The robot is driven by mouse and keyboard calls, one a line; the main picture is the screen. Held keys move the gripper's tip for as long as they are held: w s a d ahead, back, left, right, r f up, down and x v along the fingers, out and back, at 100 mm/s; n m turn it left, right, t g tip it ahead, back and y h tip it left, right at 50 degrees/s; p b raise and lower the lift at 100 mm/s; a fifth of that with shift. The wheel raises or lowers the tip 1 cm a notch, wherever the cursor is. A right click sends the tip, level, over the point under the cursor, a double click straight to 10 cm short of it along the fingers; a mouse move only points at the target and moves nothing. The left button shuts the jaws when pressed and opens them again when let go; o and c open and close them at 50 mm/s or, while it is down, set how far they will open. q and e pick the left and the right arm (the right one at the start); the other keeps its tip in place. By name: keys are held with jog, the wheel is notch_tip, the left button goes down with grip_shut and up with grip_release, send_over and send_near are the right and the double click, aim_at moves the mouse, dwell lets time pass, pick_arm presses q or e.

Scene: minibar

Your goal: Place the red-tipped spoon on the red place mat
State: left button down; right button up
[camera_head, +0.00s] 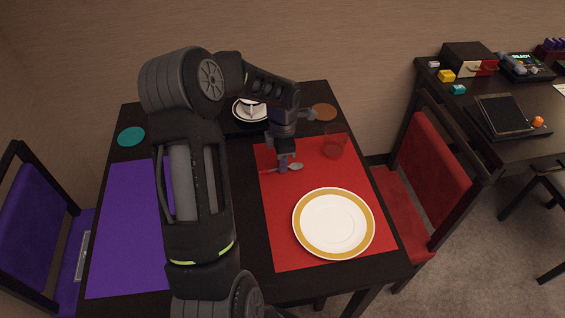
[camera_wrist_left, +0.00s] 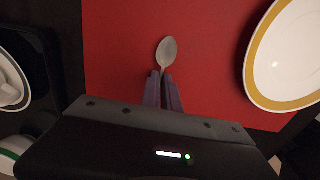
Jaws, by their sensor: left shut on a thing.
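The spoon (camera_head: 296,167) is over the far left part of the red place mat (camera_head: 285,220); its silvery bowl points right in the head view. My left gripper (camera_head: 284,165) is shut on the spoon's handle. In the left wrist view the spoon's bowl (camera_wrist_left: 167,48) sticks out beyond the fingertips (camera_wrist_left: 162,82), with the red mat (camera_wrist_left: 120,50) behind it. My right gripper is not in view.
A white plate with a gold rim (camera_head: 333,223) lies on the red mat, with a clear red glass (camera_head: 335,142) behind it. A purple mat (camera_head: 125,240) is at left. A black tray with dishes (camera_head: 243,122) and an orange coaster (camera_head: 324,112) are at the back.

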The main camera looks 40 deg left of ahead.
pick_arm(q)
jog(key=c, duration=1.6)
grip_release()
jog(key=shift+r+p, duration=0.2)
jog(key=shift+p, duration=0.1)
notch_tip(320, 180, up, 12)
jog(key=p, duration=0.6)
jog(key=shift+p, duration=0.3)
jog(key=shift+f, duration=0.1)
